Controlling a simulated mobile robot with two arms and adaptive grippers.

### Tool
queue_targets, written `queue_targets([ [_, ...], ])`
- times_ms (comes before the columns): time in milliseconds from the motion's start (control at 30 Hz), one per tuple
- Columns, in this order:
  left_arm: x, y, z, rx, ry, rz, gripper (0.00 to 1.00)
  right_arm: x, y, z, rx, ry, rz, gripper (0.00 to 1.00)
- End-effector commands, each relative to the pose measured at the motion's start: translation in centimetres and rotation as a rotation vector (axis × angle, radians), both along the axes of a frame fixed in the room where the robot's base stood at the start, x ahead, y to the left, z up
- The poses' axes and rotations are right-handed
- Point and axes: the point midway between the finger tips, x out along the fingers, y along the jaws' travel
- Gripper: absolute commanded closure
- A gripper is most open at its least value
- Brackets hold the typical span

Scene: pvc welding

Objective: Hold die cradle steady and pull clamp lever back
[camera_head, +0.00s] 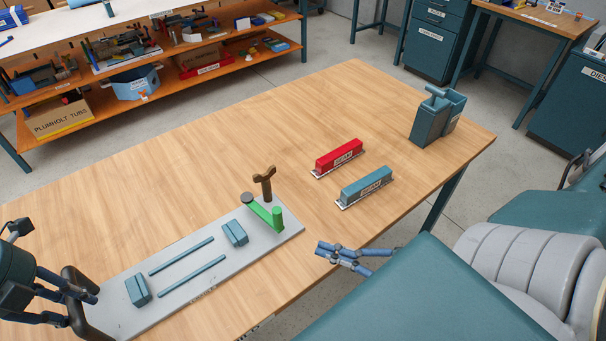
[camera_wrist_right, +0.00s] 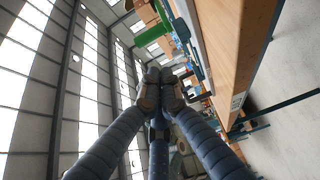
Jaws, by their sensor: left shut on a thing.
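The die cradle is a light grey plate (camera_head: 205,270) lying on the wooden table, with two blue blocks (camera_head: 138,290) and two thin blue rails (camera_head: 182,256) on it. A brown T-shaped handle (camera_head: 264,182) stands just behind. My left gripper (camera_head: 84,292) is shut on the dark looped handle (camera_head: 76,318) at the plate's left end. My right gripper (camera_head: 328,252) is shut and empty near the table's front edge, apart from the lever; its fingertips meet in the wrist view (camera_wrist_right: 165,88).
A red block (camera_head: 339,158) and a blue block (camera_head: 366,187) sit on small white bases right of the cradle. A blue-green twin container (camera_head: 437,118) stands at the table's far right corner. The table (camera_head: 180,165) behind the cradle is clear. Orange shelving (camera_head: 190,75) stands beyond.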

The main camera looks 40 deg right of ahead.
Motion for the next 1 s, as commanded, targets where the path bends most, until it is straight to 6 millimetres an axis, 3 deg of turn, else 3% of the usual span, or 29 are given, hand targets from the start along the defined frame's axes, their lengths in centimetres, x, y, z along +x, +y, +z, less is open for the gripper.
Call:
queue_targets([
  [100, 0.0, -0.1, 0.0, -0.002, 0.0, -0.004, 1.0, 0.4, 1.6, 0.0, -0.009, -0.003, 0.09, 1.0],
  [367, 0.0, -0.1, 0.0, -0.001, -0.001, -0.003, 1.0, 1.8, 3.6, -0.1, -0.015, 0.002, 0.14, 1.0],
  [767, 0.0, -0.1, 0.1, -0.001, -0.001, -0.003, 1.0, 8.2, 8.9, 0.0, -0.013, 0.0, 0.137, 1.0],
  [1000, 0.0, 0.0, 0.0, -0.001, -0.001, -0.003, 1.0, 9.2, 5.8, -0.2, -0.02, 0.006, 0.139, 1.0],
])
